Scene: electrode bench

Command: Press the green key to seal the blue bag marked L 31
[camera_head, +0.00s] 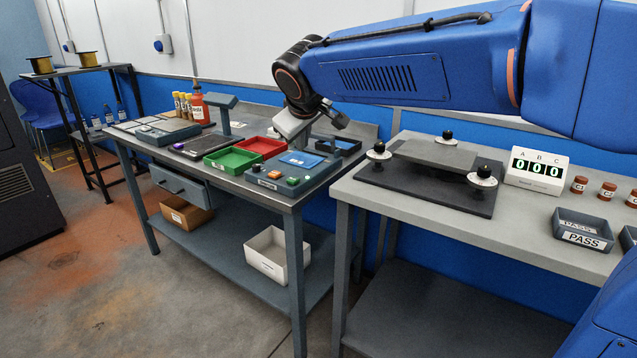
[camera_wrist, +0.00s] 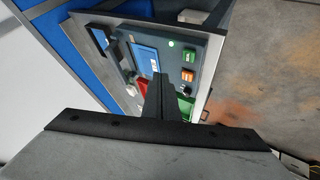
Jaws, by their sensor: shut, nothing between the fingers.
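The sealing unit is a blue-grey box (camera_head: 255,192) at the right end of the left bench. A blue bag (camera_head: 300,158) lies on its top; the bag also shows in the wrist view (camera_wrist: 145,59), its marking too small to read. The green key (camera_head: 292,181) is at the unit's front right corner, beside an orange key (camera_head: 274,174). In the wrist view the green key (camera_wrist: 190,56) and orange key (camera_wrist: 187,75) are uncovered. My gripper (camera_wrist: 160,80) is shut and empty, above the unit and apart from the green key.
A red tray (camera_head: 262,146) and a green tray (camera_head: 233,160) stand left of the unit. Bottles (camera_head: 197,108) and a grey post lamp (camera_head: 223,112) are farther back. A second bench on the right holds a dark plate (camera_head: 425,185) and a counter display (camera_head: 537,171).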

